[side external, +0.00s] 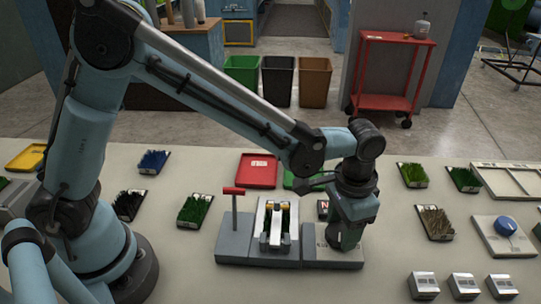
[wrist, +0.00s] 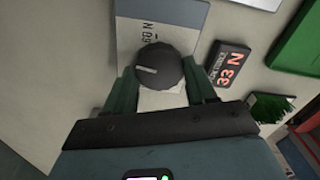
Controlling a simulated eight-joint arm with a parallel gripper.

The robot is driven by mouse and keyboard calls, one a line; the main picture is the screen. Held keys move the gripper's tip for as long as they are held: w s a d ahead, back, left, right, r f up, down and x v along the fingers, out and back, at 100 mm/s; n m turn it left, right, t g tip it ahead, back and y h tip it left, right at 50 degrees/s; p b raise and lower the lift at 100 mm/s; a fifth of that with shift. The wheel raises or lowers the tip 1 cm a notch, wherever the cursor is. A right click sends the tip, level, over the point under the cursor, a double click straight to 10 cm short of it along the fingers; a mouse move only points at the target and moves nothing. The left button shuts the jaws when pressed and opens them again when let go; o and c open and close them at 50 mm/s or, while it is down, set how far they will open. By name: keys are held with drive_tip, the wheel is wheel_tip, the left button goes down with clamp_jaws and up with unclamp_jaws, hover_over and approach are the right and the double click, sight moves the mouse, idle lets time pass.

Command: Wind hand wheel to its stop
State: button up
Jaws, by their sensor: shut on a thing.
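The hand wheel (wrist: 160,62) is a dark round knob with a pale mark on its top, in the wrist view. It sits over a grey plate (wrist: 185,12) with printed lettering. My gripper (wrist: 161,78) is shut on the wheel, with one green finger on each side of it. In the side external view my gripper (side external: 345,238) points down at the right end of the grey test fixture (side external: 236,246) and hides the wheel. A small dark display (wrist: 228,65) beside the wheel reads 33 N in red.
A red T-handle (side external: 233,191) stands up at the fixture's left end. A clamp frame (side external: 275,226) with turf is in its middle. Red (side external: 259,170) and green trays lie behind. Several turf samples and grey blocks (side external: 423,285) lie to the right, with clear table between.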

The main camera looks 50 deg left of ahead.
sight(340, 232)
drive_tip(key=m, duration=0.6)
drive_tip(key=shift+m, duration=0.3)
drive_tip(key=m, duration=0.6)
drive_tip(key=shift+s+d+m, duration=0.1)
drive_tip(key=shift+s+m, duration=0.05)
drive_tip(key=shift+m, duration=0.15)
drive_tip(key=o, duration=1)
drive_tip(key=shift+o, duration=0.2)
wheel_tip(340, 232, up, 12)
idle(0.3)
